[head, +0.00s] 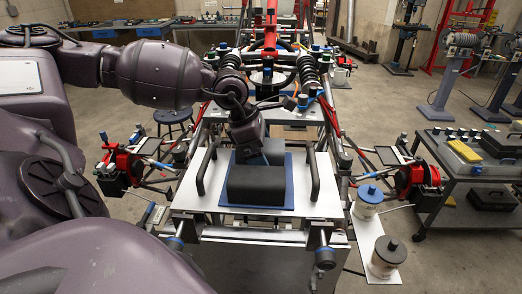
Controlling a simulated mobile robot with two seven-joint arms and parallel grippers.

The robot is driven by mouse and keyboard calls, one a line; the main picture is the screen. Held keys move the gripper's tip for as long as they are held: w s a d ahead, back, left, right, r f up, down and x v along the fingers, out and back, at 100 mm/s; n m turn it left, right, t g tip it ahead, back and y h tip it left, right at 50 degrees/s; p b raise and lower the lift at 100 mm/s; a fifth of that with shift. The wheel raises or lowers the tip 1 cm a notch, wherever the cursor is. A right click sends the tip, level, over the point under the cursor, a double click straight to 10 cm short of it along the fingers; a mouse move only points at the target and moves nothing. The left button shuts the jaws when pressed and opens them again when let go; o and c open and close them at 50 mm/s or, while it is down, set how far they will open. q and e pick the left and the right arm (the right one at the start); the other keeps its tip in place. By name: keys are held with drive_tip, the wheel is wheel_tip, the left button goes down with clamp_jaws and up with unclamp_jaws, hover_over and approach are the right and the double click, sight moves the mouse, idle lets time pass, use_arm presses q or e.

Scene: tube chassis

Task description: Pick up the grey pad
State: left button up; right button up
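The grey pad (255,184) is a dark, thick block on a blue mat (289,196), which lies on a white board (326,201) in the middle of the head view. My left arm comes in from the left, and its gripper (252,154) points down over the far part of the pad. The fingers are not clearly seen, so I cannot tell whether they touch the pad. The pad appears to rest flat on the mat. My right gripper is not in view.
Black handles (313,176) stand on both sides of the pad. The tube chassis (270,45) with springs lies behind. Two lidded containers (386,257) stand at the right front. A cart (475,175) is farther right, with open floor around.

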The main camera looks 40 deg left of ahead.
use_arm(q)
drive_tip(key=c, duration=0.8)
drive_tip(key=shift+r, duration=0.15)
